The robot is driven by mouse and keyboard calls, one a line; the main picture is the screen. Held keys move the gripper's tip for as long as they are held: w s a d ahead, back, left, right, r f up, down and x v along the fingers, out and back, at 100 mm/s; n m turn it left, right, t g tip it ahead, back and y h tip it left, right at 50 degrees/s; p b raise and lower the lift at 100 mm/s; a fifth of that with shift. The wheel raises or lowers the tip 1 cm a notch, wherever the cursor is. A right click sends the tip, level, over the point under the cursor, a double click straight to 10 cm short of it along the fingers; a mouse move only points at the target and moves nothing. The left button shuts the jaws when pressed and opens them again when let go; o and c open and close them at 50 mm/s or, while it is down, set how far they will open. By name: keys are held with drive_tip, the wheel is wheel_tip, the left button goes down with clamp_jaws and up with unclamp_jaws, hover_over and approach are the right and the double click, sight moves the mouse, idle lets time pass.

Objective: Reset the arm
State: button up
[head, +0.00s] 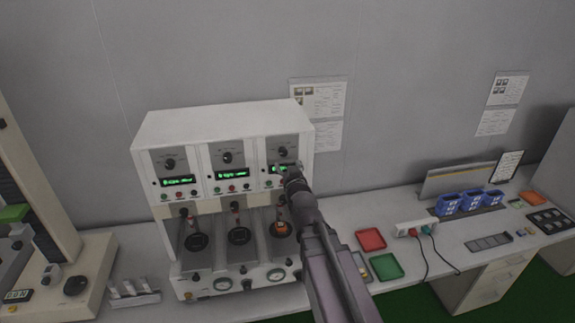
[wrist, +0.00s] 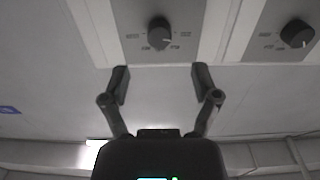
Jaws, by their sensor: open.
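My arm reaches up from the bottom of the head view, and my gripper (head: 284,170) is in front of the right-hand panel of a white three-station test machine (head: 220,119). In the wrist view my gripper (wrist: 160,78) is open, with its two fingers wide apart and nothing between them. A black knob (wrist: 159,31) on a grey panel shows beyond the fingertips, apart from them. A second knob (wrist: 297,33) is at the right. In the head view my gripper partly hides the right-hand green display.
A red tray (head: 371,240) and a green tray (head: 386,267) lie on the bench right of my arm. A white power strip (head: 414,227) with plugged cables and blue bins (head: 472,202) stand farther right. Another device (head: 50,262) stands at the left.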

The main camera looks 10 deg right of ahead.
drive_tip(key=s+a+f+g+b, duration=0.1)
drive_tip(key=s+f+g+b, duration=0.2)
drive_tip(key=f, duration=0.5)
drive_tip(key=s+f+n+g+y+b, duration=0.1)
drive_tip(key=f+g+b, duration=0.2)
drive_tip(key=f+b, duration=0.35)
drive_tip(key=s+a+f+g+b, duration=0.1)
drive_tip(key=s+f+g+b, duration=0.15)
drive_tip(key=f, duration=0.75)
drive_tip(key=s+d+f+m+g+h+b, duration=0.1)
drive_tip(key=s+f+g+b, duration=0.8)
drive_tip(key=s+f, duration=0.6)
drive_tip(key=shift+s+d+f, duration=0.2)
drive_tip(key=shift+d+f, duration=0.05)
drive_tip(key=shift+g, duration=0.25)
drive_tip(key=c, duration=0.3)
